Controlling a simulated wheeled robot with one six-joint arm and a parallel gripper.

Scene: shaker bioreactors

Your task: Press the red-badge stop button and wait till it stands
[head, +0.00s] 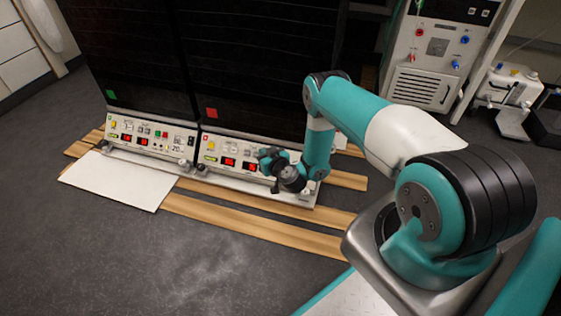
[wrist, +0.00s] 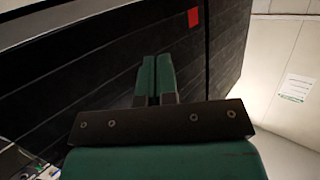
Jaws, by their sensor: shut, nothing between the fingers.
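The red-badge shaker (head: 245,75) is the right one of two dark cabinets. Its red badge (head: 211,113) sits low on the dark front and also shows at the top of the wrist view (wrist: 194,17). Its pale control panel (head: 212,146) has red displays and small buttons. My gripper (head: 266,154) is in front of the right part of this panel and hides some of it. I cannot make out the stop button, or whether the fingers touch the panel. In the wrist view the green fingers (wrist: 156,76) are together with nothing between them.
The green-badge shaker (head: 125,55) stands to the left with a similar panel (head: 140,135). A white board (head: 120,180) and wooden strips (head: 250,225) lie on the floor in front. A white machine with knobs (head: 437,50) stands at the back right. The grey floor at front left is clear.

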